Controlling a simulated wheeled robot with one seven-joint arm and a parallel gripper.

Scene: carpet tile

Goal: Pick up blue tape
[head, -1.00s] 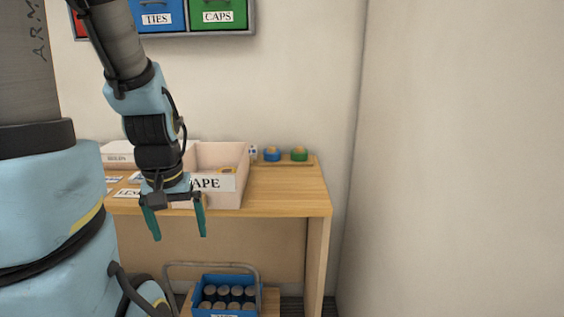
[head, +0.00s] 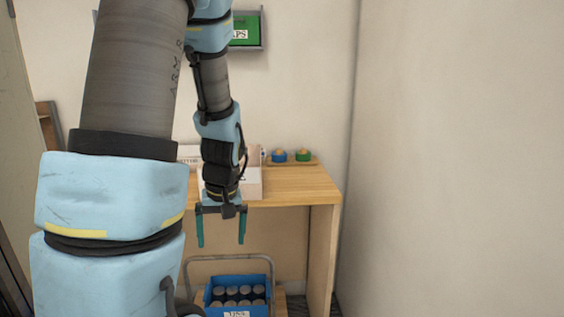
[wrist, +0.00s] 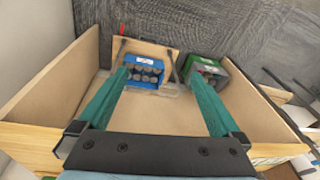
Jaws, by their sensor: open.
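A small blue round item with a yellowish top (head: 279,156), which may be the blue tape, sits at the back of the wooden table, beside a similar green one (head: 303,155). My gripper (head: 221,243) hangs pointing down in front of the table's front edge, left of and nearer than the blue item. The gripper is open and empty, with its two teal fingers apart. In the wrist view my gripper (wrist: 158,75) is over the low area below the table, and the blue item does not show there.
A pale box (head: 253,184) on the wooden table (head: 300,185) is partly hidden by my arm. A blue crate of dark cans (head: 238,292) stands low on a cart below. The wrist view also shows a green bin (wrist: 208,68). A wall is at right.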

